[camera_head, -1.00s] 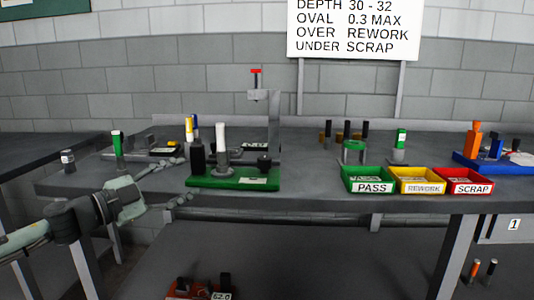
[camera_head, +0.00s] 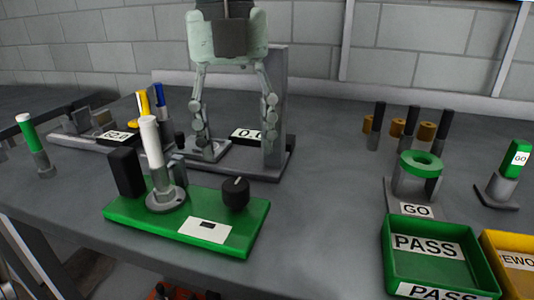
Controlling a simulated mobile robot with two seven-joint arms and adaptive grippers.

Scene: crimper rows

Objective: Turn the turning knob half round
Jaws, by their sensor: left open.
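The turning knob (camera_head: 235,193) is a black round knob with a light mark on its top. It sits at the right end of a green base plate (camera_head: 180,236), beside a white label. A white-topped upright post (camera_head: 152,141) on a grey round flange and a black block (camera_head: 126,172) stand on the same plate, to the knob's left. My left gripper (camera_head: 236,140) comes down from the top centre with its two fingers spread and nothing between them. In the picture it is above the knob and apart from it. My right gripper is not in view.
A grey stand (camera_head: 274,135) with a display rises behind the plate. A green ring gauge (camera_head: 420,164) with a GO label and a green PASS tray (camera_head: 388,252) are on the right. Bare table lies between knob and tray.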

